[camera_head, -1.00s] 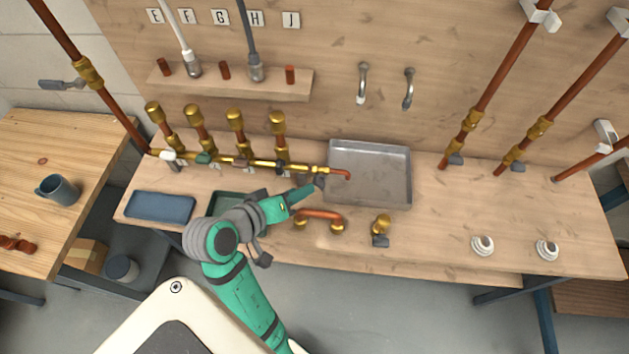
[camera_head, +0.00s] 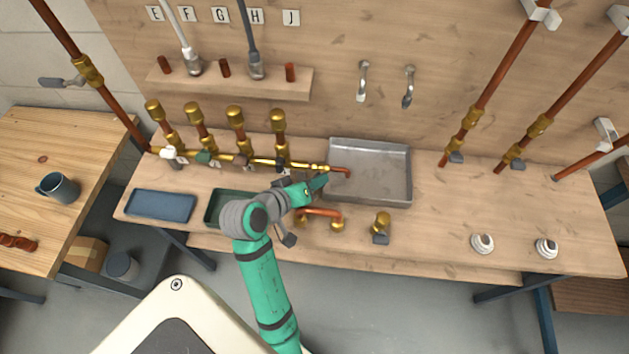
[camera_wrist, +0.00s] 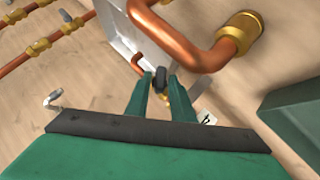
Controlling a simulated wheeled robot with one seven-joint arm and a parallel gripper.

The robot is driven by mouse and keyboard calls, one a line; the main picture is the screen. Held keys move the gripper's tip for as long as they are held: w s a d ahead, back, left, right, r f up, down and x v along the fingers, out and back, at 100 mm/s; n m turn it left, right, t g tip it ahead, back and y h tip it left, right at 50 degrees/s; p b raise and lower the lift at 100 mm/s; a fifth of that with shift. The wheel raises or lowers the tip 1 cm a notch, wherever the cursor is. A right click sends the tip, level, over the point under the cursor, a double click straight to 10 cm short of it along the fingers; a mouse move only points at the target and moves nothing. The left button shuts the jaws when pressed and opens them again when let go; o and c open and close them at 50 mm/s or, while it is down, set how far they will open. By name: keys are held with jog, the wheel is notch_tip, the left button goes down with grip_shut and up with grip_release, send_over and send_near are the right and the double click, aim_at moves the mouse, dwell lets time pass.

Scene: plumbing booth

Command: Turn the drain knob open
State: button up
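The drain is the right end of the brass manifold (camera_head: 290,163), with a short copper spout (camera_head: 341,170) bent over the grey metal tray (camera_head: 385,200). My gripper (camera_head: 324,181) is at this end, just below the spout, and hides the knob in the head view. In the wrist view, a small dark knob (camera_wrist: 161,77) shows between the tips of my two teal fingers (camera_wrist: 161,88), with a bit of brass behind it. The fingers are apart, one on each side of the knob. I cannot tell whether they touch it.
A U-shaped copper pipe (camera_head: 322,212) with brass ends lies close to my gripper; it looms large in the wrist view (camera_wrist: 188,50). A brass valve (camera_head: 381,222) stands to the right. A dark green tray (camera_head: 212,207) and a blue tray (camera_head: 160,206) lie left.

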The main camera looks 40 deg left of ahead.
jog(key=shift+a, duration=0.1)
grip_shut()
jog(key=shift+s+a+f+n+t+h, duration=0.1)
jog(key=shift+n+t+h, duration=0.3)
jog(key=shift+t+h, duration=0.05)
jog(key=shift+s+f+n+t+h, duration=0.1)
jog(key=shift+n+t+h, duration=0.3)
jog(key=shift+t+h, duration=0.05)
jog(key=shift+a+f+n+t+h, duration=0.1)
jog(key=shift+f+n+t+h, duration=0.15)
jog(key=shift+n+t+h, duration=0.75)
jog(key=shift+t, duration=0.3)
jog(key=o, duration=0.8)
grip_release()
jog(key=v, duration=1.1)
